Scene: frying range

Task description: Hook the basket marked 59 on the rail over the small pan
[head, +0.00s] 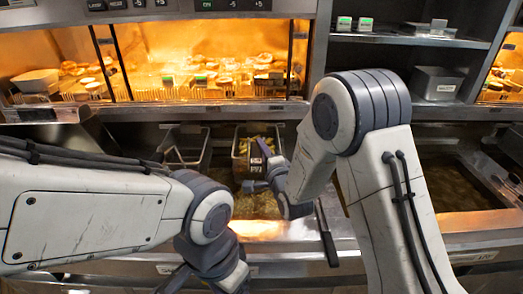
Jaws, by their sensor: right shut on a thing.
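A wire basket (240,146) holding yellow fries hangs over a fryer pan (245,206) near the middle of the head view. A dark tag with white marks is at its front, too small to read. My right gripper (262,177) is at the basket's front, shut on it; my arm hides part of the contact. An emptier-looking basket (186,145) stands to its left. My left gripper (205,285) is low at the bottom edge, away from the baskets; its fingertips are not clear. The rail is hard to make out behind the baskets.
A lit warming cabinet (200,75) with food trays spans the back. A wider oil pan (460,190) lies at the right. A black handle (327,236) stands over the front ledge beside my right arm. Shelves with metal containers (437,83) are at upper right.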

